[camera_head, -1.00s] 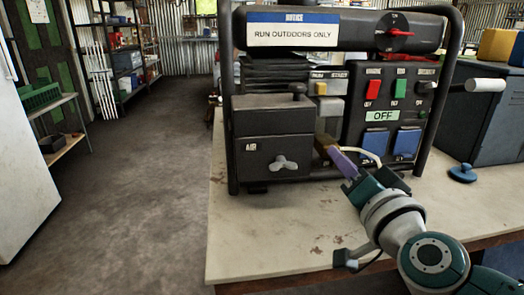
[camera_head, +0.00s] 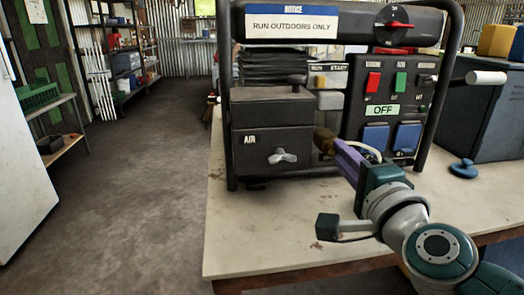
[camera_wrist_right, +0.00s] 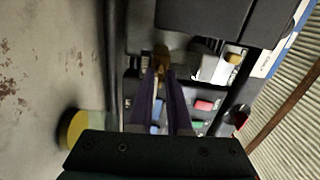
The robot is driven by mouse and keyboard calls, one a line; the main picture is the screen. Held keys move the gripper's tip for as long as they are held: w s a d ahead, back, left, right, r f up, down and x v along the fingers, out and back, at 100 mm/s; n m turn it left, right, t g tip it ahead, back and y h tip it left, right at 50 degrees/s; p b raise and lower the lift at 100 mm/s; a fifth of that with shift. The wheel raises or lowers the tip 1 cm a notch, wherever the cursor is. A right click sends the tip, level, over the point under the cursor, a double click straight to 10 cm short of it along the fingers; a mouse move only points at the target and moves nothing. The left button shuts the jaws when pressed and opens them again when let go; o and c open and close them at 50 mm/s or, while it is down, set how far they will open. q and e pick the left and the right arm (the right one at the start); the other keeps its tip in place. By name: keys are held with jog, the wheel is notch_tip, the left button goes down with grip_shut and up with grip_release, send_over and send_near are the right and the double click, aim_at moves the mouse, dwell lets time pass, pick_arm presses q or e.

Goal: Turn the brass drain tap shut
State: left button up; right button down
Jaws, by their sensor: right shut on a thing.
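The brass drain tap (camera_head: 324,139) is on the front of the dark generator (camera_head: 271,139), between its AIR box and its switch panel. My right gripper (camera_head: 340,151) reaches it from the lower right, with its purple fingers closed on it. In the right wrist view the brass tap (camera_wrist_right: 162,54) shows at the tips of the two fingers (camera_wrist_right: 163,72). The fingers hide part of the tap, so its exact angle is hard to tell. My left gripper is in neither view.
The generator's black tube frame (camera_head: 227,100) stands close around the tap. A silver wing knob (camera_head: 283,156) is on the AIR box to the left. The pale bench top (camera_head: 270,235) is clear in front. A blue knob-shaped object (camera_head: 463,170) lies at the right.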

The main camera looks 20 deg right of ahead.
jog(key=shift+m, duration=0.5)
jog(key=c, duration=0.9)
grip_release()
jog(key=shift+o, duration=0.2)
jog(key=v, duration=1)
jog(key=shift+d, duration=0.1)
